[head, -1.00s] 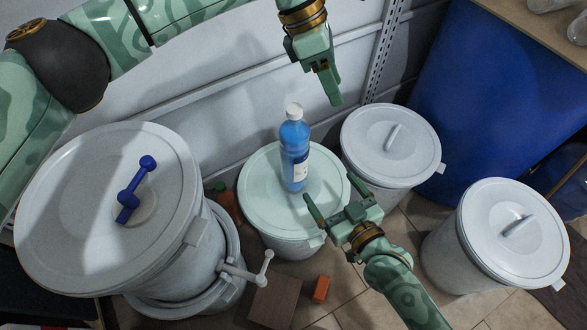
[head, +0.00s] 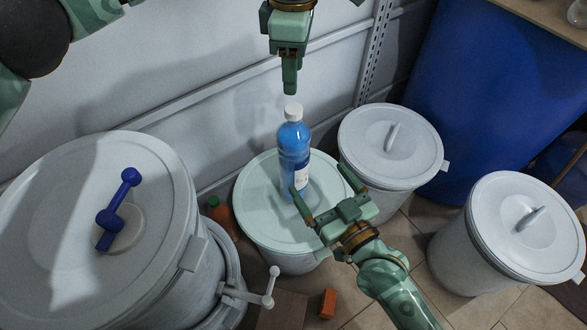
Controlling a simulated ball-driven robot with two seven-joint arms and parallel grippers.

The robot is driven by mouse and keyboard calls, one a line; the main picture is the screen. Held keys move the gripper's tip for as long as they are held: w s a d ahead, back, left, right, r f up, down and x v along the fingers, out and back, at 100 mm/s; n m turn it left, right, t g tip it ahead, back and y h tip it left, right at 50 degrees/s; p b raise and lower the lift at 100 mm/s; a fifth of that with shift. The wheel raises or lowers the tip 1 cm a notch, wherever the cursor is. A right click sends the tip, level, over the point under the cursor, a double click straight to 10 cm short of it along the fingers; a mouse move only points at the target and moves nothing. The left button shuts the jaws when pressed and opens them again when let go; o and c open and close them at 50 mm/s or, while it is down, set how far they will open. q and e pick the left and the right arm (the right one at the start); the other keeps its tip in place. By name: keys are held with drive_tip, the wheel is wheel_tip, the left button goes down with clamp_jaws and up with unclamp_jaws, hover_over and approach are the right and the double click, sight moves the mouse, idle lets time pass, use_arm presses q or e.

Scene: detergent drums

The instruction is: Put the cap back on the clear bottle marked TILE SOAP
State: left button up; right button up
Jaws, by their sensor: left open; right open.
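A clear bottle (head: 294,150) of blue liquid stands upright on the pale green drum lid (head: 262,225). Its label shows partly, but I cannot read it. A white cap (head: 293,111) sits at the top of the bottle; I cannot tell how firmly it is seated. My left gripper (head: 290,90) is open and empty, pointing down just above the cap, apart from it in the picture. My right gripper (head: 321,180) is open in front of the bottle's lower part, one finger overlapping it in view and the other to its right. I cannot tell if it touches.
A large drum with a blue handle (head: 120,208) on its lid stands at left. White lidded drums (head: 375,135) (head: 510,240) stand at right, a big blue drum (head: 490,110) behind. An orange bottle (head: 224,216) and an orange block (head: 328,303) are low down.

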sight(290, 139)
drive_tip(key=x, duration=1.3)
drive_tip(key=shift+w+a+f, duration=0.1)
drive_tip(key=shift+w, duration=0.25)
use_arm(q)
drive_tip(key=shift+o, duration=0.2)
use_arm(e)
drive_tip(key=c, duration=1.5)
use_arm(q)
drive_tip(key=o, duration=0.5)
use_arm(e)
drive_tip(key=c, duration=0.5)
use_arm(q)
wheel_tip(290, 139, up, 12)
drive_tip(key=shift+f, duration=0.1)
use_arm(e)
drive_tip(key=o, duration=2)
